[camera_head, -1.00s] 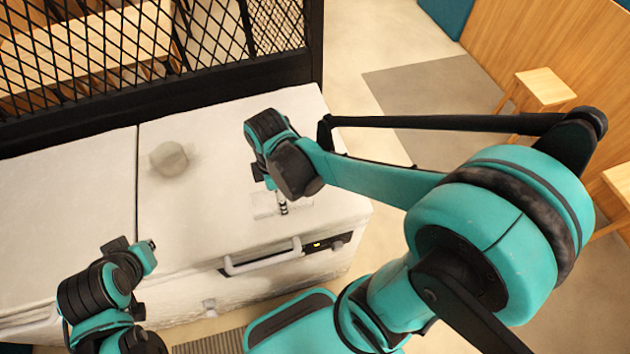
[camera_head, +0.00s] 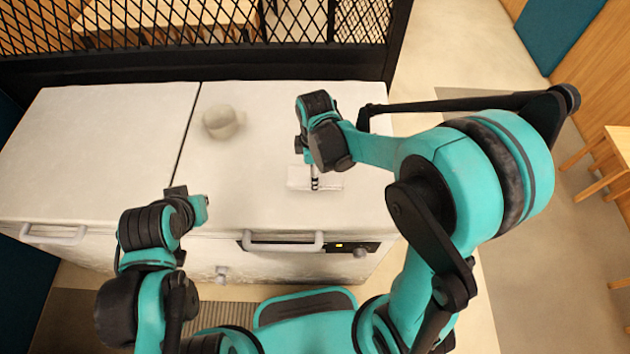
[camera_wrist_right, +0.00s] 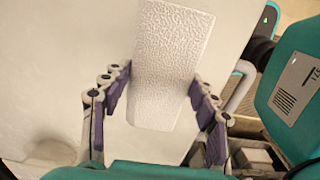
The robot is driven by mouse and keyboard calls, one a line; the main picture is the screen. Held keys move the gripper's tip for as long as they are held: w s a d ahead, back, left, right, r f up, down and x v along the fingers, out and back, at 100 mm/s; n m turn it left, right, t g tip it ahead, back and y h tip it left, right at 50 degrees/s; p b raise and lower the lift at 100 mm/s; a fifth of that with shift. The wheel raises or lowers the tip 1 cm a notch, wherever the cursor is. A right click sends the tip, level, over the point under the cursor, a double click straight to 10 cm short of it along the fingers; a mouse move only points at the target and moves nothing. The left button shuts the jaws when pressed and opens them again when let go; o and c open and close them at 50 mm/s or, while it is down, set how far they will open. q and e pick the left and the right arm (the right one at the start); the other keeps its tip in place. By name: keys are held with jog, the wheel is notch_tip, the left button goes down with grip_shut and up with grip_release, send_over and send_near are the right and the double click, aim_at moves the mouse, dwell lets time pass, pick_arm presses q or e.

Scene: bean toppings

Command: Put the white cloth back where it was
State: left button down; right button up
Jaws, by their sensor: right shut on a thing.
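The white cloth (camera_head: 300,185) is a small pale rectangle low over, or on, the right part of the white chest top. I cannot tell whether it touches the top. My right gripper (camera_head: 314,183) points down and is shut on the cloth. In the right wrist view the textured cloth (camera_wrist_right: 172,62) stretches up the picture between the two purple-padded fingers of the gripper (camera_wrist_right: 160,98). My left gripper (camera_head: 195,205) is in front of the chest's left-middle part, away from the cloth, and its fingers are too unclear to read.
A pale round cup or bowl (camera_head: 222,121) stands on the chest top (camera_head: 250,190), left of my right gripper. A black mesh partition (camera_head: 230,58) runs along the back edge. Handles (camera_head: 285,246) stick out in front. The left lid (camera_head: 95,150) is clear.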

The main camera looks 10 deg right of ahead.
notch_tip(320, 180, down, 4)
jog(key=shift+w+f+b, duration=0.1)
jog(key=shift+b, duration=0.7)
jog(key=o, duration=0.7)
jog(key=shift+f, duration=0.15)
jog(key=o, duration=0.4)
